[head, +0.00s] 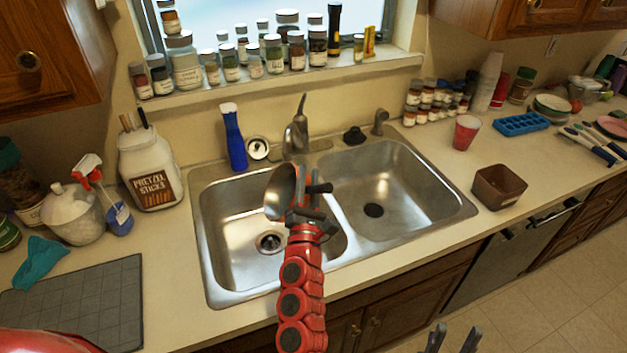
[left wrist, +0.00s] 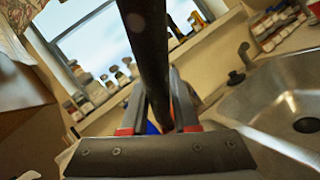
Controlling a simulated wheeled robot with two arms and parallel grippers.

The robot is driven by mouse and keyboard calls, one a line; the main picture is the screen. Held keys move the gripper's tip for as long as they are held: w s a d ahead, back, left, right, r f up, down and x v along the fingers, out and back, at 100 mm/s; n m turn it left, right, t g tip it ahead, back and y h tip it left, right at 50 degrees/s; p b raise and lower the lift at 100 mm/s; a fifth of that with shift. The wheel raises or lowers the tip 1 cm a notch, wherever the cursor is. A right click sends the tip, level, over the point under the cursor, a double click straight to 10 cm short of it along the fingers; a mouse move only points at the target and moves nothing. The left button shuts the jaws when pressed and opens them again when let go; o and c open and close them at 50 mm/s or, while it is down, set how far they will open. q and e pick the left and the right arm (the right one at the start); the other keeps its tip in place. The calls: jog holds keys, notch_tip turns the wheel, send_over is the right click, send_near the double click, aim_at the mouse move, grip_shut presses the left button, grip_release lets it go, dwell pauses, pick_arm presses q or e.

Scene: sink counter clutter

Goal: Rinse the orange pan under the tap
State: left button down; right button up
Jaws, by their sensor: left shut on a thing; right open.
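The pan (head: 281,192) is tilted steeply above the left sink basin, just below and in front of the tap (head: 297,137). My left gripper (head: 308,214) is shut on the pan's dark handle, which sticks out to the right in the head view. In the left wrist view the black handle (left wrist: 148,45) runs up between the fingers (left wrist: 158,112). My right gripper (head: 455,340) is open and empty at the bottom edge of the head view, in front of the counter.
The steel sink has a left basin (head: 225,255) and an empty right basin (head: 410,190). A blue bottle (head: 234,140) stands behind the left basin. A brown box (head: 499,187) and a red cup (head: 465,132) stand to the right. Many jars line the windowsill (head: 290,85).

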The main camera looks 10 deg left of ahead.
pick_arm(q)
jog(key=shift+s+a+r+n+y, duration=0.25)
jog(key=shift+a+r+n+y, duration=0.15)
jog(key=shift+a+n, duration=0.2)
jog(key=shift+s+a+r+n+y+b, duration=0.15)
jog(key=shift+s+a+n+y+b, duration=0.15)
jog(key=shift+a+n+b, duration=0.25)
jog(key=shift+s+a+r+n+y+b, duration=0.15)
jog(key=shift+s+a+n+y+b, duration=0.2)
jog(key=shift+a+n, duration=0.4)
jog(key=a+n+y+b, duration=0.1)
jog(key=s+a+n+y, duration=0.1)
jog(key=a+n, duration=0.1)
jog(key=s+a+n+y+b, duration=0.1)
jog(key=n, duration=0.1)
jog(key=shift+s+a+b, duration=0.1)
jog(key=shift+a+b, duration=0.05)
jog(key=shift+b, duration=0.15)
